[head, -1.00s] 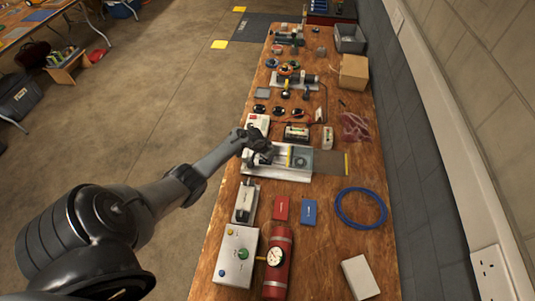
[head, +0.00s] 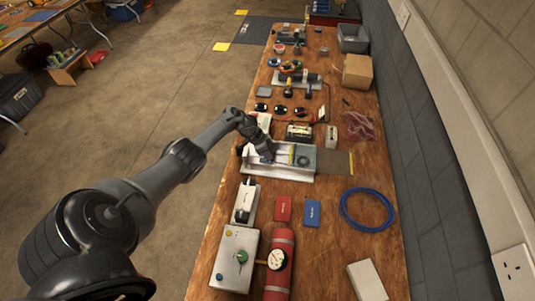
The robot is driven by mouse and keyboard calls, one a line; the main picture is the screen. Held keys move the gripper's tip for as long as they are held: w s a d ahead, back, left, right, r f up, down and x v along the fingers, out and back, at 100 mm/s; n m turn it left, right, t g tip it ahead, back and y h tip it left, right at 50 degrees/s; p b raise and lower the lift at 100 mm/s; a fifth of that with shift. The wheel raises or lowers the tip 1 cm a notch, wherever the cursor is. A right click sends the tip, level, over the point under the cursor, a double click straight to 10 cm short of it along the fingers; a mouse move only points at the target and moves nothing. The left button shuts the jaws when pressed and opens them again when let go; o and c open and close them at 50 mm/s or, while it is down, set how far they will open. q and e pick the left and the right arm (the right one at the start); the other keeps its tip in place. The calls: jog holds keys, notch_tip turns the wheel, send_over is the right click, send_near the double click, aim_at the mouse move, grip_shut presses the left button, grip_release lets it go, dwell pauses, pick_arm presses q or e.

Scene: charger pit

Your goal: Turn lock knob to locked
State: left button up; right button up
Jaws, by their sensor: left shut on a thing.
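My left gripper (head: 266,155) reaches in from the left and points down at the left part of a pale metal fixture (head: 290,173) on the workbench. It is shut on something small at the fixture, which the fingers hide. I take this to be the lock knob, but its shape and which way it points cannot be made out. The fixture also has a grey block with a round part (head: 304,160) and a yellow stripe to the right of the gripper. My right gripper is not in view.
A grey plate (head: 332,162) lies right of the fixture. In front are a red box (head: 284,208), a blue box (head: 312,213), a blue hose coil (head: 367,209), a grey control box (head: 235,259) and a red cylinder with a gauge (head: 279,264). Several tools and parts crowd the bench behind.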

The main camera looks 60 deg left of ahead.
pick_arm(q)
jog(key=shift+f, duration=0.1)
dwell(0.3)
jog(key=o, duration=1)
jog(key=shift+o, duration=0.2)
jog(key=p+v, duration=0.4)
jog(key=v, duration=0.7)
jog(key=shift+w+f, duration=0.1)
